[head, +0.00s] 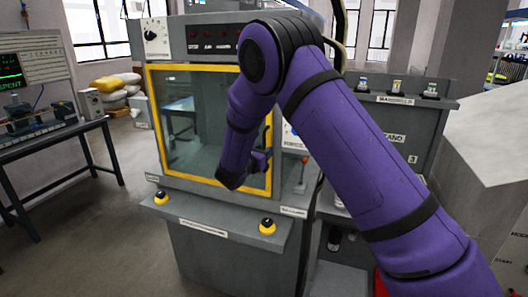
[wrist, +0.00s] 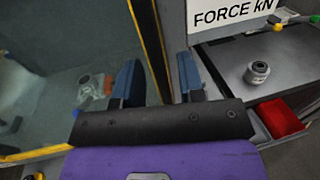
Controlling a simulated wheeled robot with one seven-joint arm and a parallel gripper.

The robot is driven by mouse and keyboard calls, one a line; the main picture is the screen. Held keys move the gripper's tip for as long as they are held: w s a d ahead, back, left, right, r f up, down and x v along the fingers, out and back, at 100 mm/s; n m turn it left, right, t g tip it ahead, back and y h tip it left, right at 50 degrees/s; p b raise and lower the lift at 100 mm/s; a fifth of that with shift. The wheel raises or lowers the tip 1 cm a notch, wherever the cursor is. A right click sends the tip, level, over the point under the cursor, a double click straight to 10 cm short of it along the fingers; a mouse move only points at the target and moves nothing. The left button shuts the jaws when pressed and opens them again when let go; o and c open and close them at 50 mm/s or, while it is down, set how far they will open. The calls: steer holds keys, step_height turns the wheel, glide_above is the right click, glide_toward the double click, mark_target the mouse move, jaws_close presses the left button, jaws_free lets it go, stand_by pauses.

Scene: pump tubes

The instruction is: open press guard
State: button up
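The press guard (head: 205,125) is a clear panel in a yellow frame on the front of the grey press (head: 190,215). It looks closed against the cabinet. My gripper (head: 262,160) is at the right side of the frame, partly hidden by my own purple arm. In the wrist view, the two blue fingers of my gripper (wrist: 158,75) stand apart, with the yellow and dark right edge of the guard (wrist: 150,45) beyond and between them. I cannot tell whether they touch it, and no handle shows clearly. Through the panel, small objects (wrist: 93,85) are visible inside.
Two yellow-ringed buttons (head: 267,226) sit on the ledge below the guard. A side table with a monitor (head: 12,70) stands at the left. A grey bench (head: 425,105) holds small parts at the right. A red bin (wrist: 282,116) and a metal cylinder (wrist: 257,72) lie right of my gripper.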

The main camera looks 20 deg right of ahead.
steer(key=shift+w+d, duration=0.15)
steer(key=shift+d, duration=0.1)
jaws_close()
